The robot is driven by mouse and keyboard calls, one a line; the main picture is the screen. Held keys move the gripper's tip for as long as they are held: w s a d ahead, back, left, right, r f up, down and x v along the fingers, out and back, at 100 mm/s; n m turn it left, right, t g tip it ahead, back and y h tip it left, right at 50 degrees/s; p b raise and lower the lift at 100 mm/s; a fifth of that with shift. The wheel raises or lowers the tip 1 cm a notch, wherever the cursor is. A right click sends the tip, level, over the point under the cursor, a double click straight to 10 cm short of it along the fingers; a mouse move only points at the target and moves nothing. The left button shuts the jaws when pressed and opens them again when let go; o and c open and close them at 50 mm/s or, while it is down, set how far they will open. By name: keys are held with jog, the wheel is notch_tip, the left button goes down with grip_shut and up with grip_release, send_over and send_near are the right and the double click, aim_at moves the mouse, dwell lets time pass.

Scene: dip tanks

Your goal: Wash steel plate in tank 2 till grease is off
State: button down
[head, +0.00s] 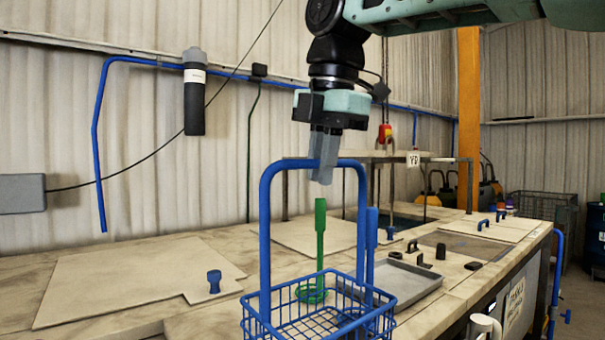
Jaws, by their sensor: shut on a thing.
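My gripper (325,160) is shut on the top bar of a blue wire basket's tall handle. The basket (262,318) hangs or stands at the lower middle, in front of the bench; its bottom is cut off by the picture edge, so I cannot tell whether it touches anything. Something blue shows inside it, but I cannot make out a steel plate there. A label on the bench front (514,303) seems to read "TANK", its number unclear. A grey shallow tray (408,283) lies right of the basket.
A green upright tool (320,230) with a ringed foot shows behind the basket wires. A blue-knobbed lid (140,275) lies at left. Small dark fittings (440,252) and a handled lid (490,228) are at right. A shelf on posts (385,155) stands behind.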

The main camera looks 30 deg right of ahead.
jog(key=s+d+b, duration=0.3)
jog(key=s+b, duration=0.8)
jog(key=s, duration=0.3)
jog(key=shift+s, duration=0.3)
